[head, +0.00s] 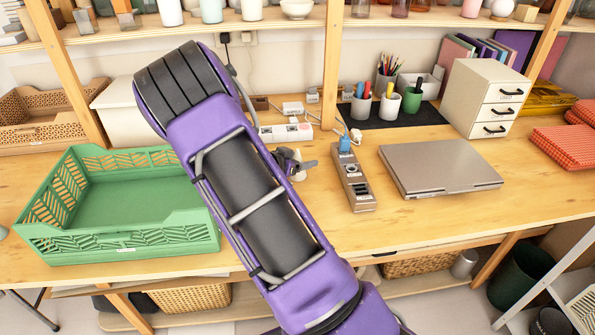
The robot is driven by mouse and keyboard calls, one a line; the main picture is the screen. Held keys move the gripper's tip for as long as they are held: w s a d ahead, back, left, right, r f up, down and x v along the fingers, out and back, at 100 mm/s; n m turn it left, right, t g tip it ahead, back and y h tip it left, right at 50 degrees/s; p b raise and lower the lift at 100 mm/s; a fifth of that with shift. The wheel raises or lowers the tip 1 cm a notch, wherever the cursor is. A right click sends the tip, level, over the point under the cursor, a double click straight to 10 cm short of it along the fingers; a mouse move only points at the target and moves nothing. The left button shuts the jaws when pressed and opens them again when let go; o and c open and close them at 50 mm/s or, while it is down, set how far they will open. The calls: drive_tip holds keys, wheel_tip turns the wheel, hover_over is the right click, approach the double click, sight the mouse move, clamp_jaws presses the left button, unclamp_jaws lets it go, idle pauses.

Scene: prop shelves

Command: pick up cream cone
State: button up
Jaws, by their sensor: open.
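My gripper (299,163) shows only in part, past the right edge of the arm, above the wooden desk (330,235). It is open, and I see nothing held in it.
A green crate (120,250) stands left of my arm. Right of it are a power strip (355,185), a closed laptop (440,168), pen cups (388,105) and a white drawer unit (487,98). A shelf (285,27) with several props runs above. Bare desk lies in front of the laptop.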

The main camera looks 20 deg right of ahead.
drive_tip(key=shift+w+d+f, duration=0.15)
drive_tip(key=shift+w+d, duration=0.05)
drive_tip(key=shift+d, duration=0.15)
clamp_jaws()
